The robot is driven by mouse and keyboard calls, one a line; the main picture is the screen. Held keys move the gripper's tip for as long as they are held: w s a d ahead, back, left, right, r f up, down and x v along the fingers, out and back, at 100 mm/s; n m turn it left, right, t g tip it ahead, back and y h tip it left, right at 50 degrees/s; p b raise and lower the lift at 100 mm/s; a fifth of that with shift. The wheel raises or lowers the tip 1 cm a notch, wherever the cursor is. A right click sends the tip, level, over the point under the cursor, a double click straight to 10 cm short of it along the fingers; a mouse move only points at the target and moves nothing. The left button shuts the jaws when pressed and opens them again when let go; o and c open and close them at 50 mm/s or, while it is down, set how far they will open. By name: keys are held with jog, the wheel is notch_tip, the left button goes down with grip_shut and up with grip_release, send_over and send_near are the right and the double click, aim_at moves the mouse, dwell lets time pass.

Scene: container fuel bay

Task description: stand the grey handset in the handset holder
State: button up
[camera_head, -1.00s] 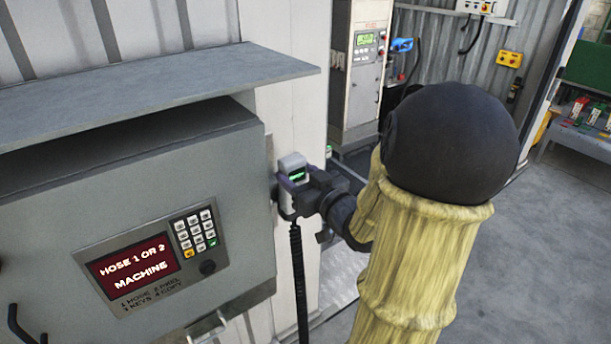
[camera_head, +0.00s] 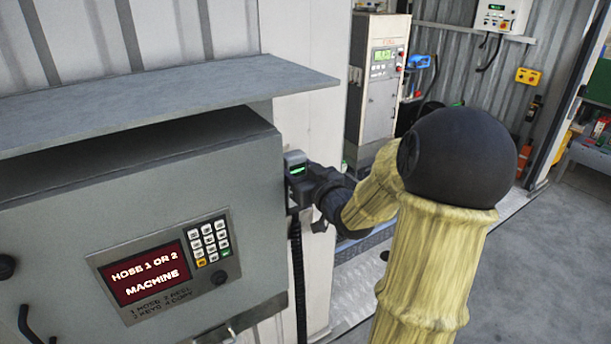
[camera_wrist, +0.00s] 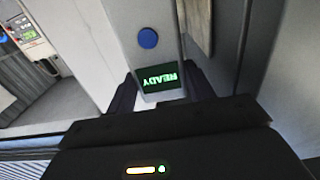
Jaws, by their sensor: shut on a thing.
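The grey handset (camera_head: 295,160) is upright at the right side of the grey cabinet, its green screen lit and a black coiled cord hanging below it. In the wrist view the handset (camera_wrist: 150,50) shows a blue button and a green "READY" screen. My gripper (camera_head: 307,180) is shut on it, one dark finger on each side. The handset holder cannot be clearly made out; the handset's lower end is hidden behind my gripper, so I cannot tell whether it is seated.
The grey cabinet (camera_head: 60,200) with a sloping top shelf (camera_head: 170,95) and a keypad panel (camera_head: 165,262) stands close on the left. A fuel dispenser (camera_head: 378,90) stands behind. Open floor (camera_head: 540,270) lies on the right.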

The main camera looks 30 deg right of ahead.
jog(key=w+f+b, duration=0.3)
jog(key=w, duration=0.2)
jog(key=shift+w+f+b, duration=0.15)
jog(key=shift+w+b, duration=0.05)
jog(key=shift+b, duration=0.1)
dwell(0.4)
jog(key=shift+a, duration=0.15)
jog(key=shift+s, duration=0.15)
dwell(0.4)
jog(key=shift+a+f+b, duration=0.1)
jog(key=shift+f+b, duration=0.6)
jog(key=shift+b, duration=0.05)
jog(key=shift+r, duration=0.1)
